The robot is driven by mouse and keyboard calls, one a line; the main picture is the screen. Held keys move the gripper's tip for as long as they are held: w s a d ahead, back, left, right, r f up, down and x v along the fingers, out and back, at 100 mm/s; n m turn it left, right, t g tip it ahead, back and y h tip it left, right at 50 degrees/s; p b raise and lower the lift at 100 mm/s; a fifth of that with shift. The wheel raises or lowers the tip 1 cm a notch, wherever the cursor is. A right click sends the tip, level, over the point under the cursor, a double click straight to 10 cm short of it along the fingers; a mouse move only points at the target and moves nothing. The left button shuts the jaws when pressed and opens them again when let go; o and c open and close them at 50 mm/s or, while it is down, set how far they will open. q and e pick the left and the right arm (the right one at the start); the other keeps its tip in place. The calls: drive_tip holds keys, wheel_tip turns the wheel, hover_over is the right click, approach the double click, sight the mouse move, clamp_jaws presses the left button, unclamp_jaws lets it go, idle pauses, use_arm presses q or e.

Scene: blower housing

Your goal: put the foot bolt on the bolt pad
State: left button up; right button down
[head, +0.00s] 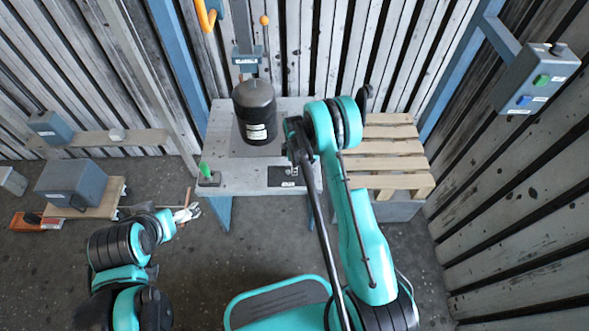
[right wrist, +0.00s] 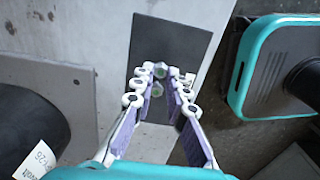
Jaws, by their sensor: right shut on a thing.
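The bolt pad is a dark rectangle on the front of the grey table; it shows in the head view (head: 284,177) and in the right wrist view (right wrist: 172,42). My right gripper (right wrist: 160,76) is shut on a small grey-green piece, which I take to be the foot bolt (right wrist: 157,88). Its fingertips overlap the near part of the pad in the right wrist view; the gap above it cannot be told. In the head view my right gripper (head: 296,150) is largely hidden by its own arm. My left gripper (head: 187,213) is open and empty, left of the table.
A black cylindrical housing (head: 255,112) stands on the table (head: 232,178), left of my right gripper. A green piece (head: 205,170) is at the table's front left corner. A slatted wooden pallet (head: 385,155) lies to the right. A grey box (head: 70,185) sits farther left.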

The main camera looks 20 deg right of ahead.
drive_tip(key=c, duration=1.5)
unclamp_jaws()
